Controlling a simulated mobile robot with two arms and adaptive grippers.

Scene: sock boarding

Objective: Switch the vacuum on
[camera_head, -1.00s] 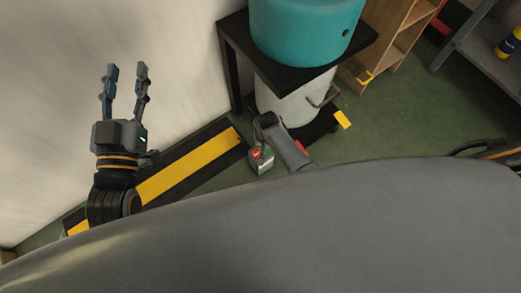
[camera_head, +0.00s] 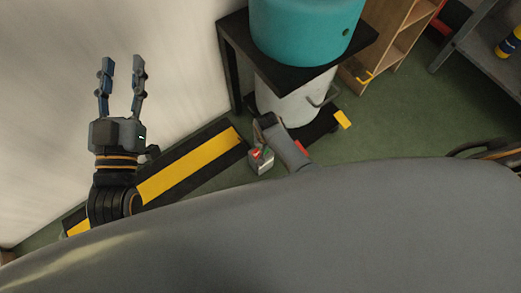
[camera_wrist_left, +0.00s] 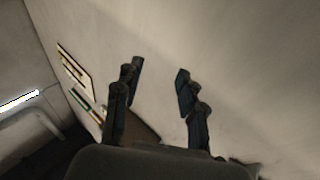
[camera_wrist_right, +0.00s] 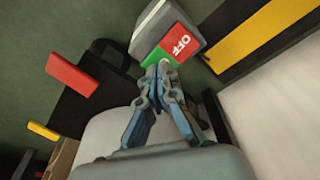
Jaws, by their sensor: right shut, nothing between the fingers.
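A grey switch box with a red half marked OFF (camera_wrist_right: 178,41) and a green half (camera_wrist_right: 154,57) shows in the right wrist view. The same switch box (camera_head: 261,162) stands low by the floor in the head view, left of a white canister (camera_head: 298,101). My right gripper (camera_wrist_right: 163,70) is shut and empty. Its tips are at the green half and cover part of it; I cannot tell whether they touch or press it. My left gripper (camera_head: 122,78) is open and empty, raised before the pale wall; it also shows in the left wrist view (camera_wrist_left: 158,78).
A teal drum (camera_head: 305,30) sits on a black stand (camera_head: 236,45) above the canister. A red pedal (camera_wrist_right: 72,74) and a yellow pedal (camera_wrist_right: 42,131) are near the box. A black-and-yellow floor strip (camera_head: 190,165) runs along the wall. Wooden shelving (camera_head: 400,35) stands behind.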

